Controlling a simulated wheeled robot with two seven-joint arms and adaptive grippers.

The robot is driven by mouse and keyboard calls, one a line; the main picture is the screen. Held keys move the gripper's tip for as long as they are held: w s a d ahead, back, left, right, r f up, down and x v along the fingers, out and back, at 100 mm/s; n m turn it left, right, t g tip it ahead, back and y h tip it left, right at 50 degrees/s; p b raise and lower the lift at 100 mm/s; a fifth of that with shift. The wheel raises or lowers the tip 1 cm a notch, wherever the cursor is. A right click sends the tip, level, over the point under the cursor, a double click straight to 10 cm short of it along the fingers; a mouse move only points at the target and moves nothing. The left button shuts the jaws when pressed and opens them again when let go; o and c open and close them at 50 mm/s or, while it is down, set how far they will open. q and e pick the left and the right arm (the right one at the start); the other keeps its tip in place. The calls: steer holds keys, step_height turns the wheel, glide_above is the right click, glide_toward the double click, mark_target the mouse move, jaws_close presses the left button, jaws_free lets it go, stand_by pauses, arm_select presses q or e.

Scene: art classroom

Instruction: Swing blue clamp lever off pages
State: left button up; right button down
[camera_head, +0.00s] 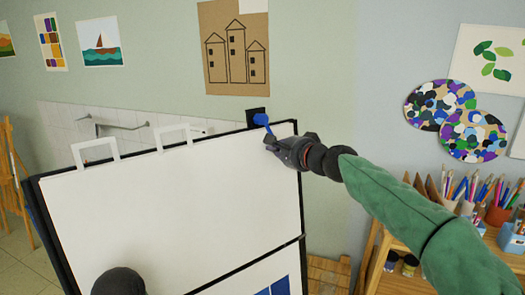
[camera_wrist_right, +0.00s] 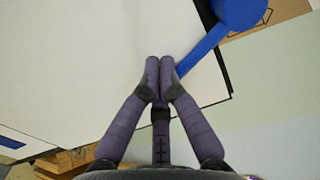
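The blue clamp lever (camera_head: 268,126) is at the top right corner of the white pages (camera_head: 165,195) on the easel board. Its round blue hub sits on a black clamp block (camera_head: 254,115). In the right wrist view the lever (camera_wrist_right: 203,49) slants down-left from the hub, across the page corner, to my fingers. My right gripper (camera_head: 271,141) is at the lever's lower end. Its fingers (camera_wrist_right: 160,62) are together, and the lever meets the right-hand finger; I see no blue between them. The lever's very tip is hidden.
Two white handle-like loops (camera_head: 174,130) stand along the board's top edge. A wooden shelf (camera_head: 400,240) with pencil holders stands at the right. A wooden easel (camera_head: 10,180) is at the far left. A brown drawing (camera_head: 233,60) hangs on the wall behind.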

mark_target(282, 130)
steer(key=shift+w+f, duration=0.1)
steer(key=shift+w, duration=0.05)
steer(key=shift+w+d+r, duration=0.35)
steer(key=shift+w+d, duration=0.25)
steer(key=shift+d, duration=0.05)
steer(key=shift+d+r+p, duration=0.15)
steer(key=shift+p, duration=0.2)
steer(key=shift+w+d+r+p, duration=0.4)
steer(key=shift+w+d+r, duration=0.1)
steer(key=shift+w+d, duration=0.05)
steer(key=shift+w+d+r+p, duration=0.45)
steer(key=shift+w+r+p, duration=0.05)
steer(key=shift+r+p, duration=0.25)
steer(key=shift+r, duration=0.1)
